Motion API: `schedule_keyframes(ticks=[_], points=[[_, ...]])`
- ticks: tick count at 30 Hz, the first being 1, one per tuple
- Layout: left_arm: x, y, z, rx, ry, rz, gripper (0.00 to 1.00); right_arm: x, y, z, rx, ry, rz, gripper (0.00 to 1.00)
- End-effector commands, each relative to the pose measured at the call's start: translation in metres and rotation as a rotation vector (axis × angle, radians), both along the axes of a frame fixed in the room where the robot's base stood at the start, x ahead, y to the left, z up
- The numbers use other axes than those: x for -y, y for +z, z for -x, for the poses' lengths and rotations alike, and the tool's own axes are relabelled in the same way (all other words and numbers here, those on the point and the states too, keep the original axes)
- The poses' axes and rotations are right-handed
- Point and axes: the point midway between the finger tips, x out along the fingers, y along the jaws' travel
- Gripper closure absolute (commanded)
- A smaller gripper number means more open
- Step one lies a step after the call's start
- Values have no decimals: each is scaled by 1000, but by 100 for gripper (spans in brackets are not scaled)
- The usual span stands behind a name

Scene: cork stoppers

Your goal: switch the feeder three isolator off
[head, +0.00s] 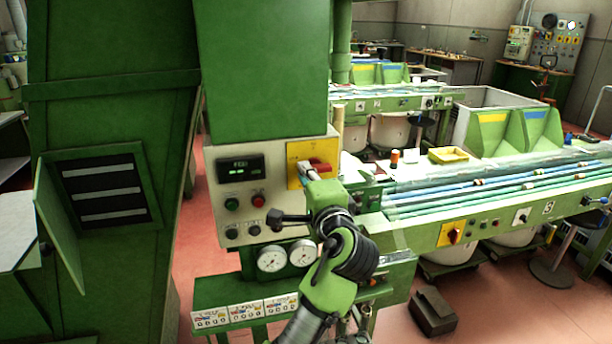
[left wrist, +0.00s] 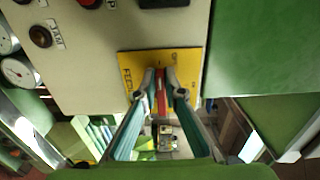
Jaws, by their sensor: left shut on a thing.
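The feeder isolator is a yellow plate (head: 294,153) with a red handle (head: 321,163) on the right of the pale control panel. In the left wrist view the plate (left wrist: 189,66) carries partly readable lettering; its feeder number is not legible. My left gripper (head: 308,174) is at the plate. In the left wrist view its two fingers (left wrist: 161,84) are closed on either side of the red handle (left wrist: 161,101). The fingers partly hide the handle, and I cannot tell its exact switch position. My right gripper is not in view.
The panel (head: 229,203) also has a display, buttons and two gauges (head: 285,257). Another yellow plate with a red knob (head: 453,234) is on the conveyor front, near a label 3 (head: 549,207). An open green cabinet door (head: 58,225) stands at left.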

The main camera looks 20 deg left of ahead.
Motion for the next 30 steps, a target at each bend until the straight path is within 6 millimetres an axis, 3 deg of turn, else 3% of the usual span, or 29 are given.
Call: schedule_keyframes(ticks=[5,6,7,19,30], points=[[0,-2,0,-4,0,4,100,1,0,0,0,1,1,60],[0,-2,0,-4,0,4,80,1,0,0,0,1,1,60],[0,-2,0,-4,0,4,74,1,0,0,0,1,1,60],[3,-1,3,-2,-1,1,74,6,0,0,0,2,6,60],[35,-2,50,-4,-2,4,74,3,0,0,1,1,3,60]])
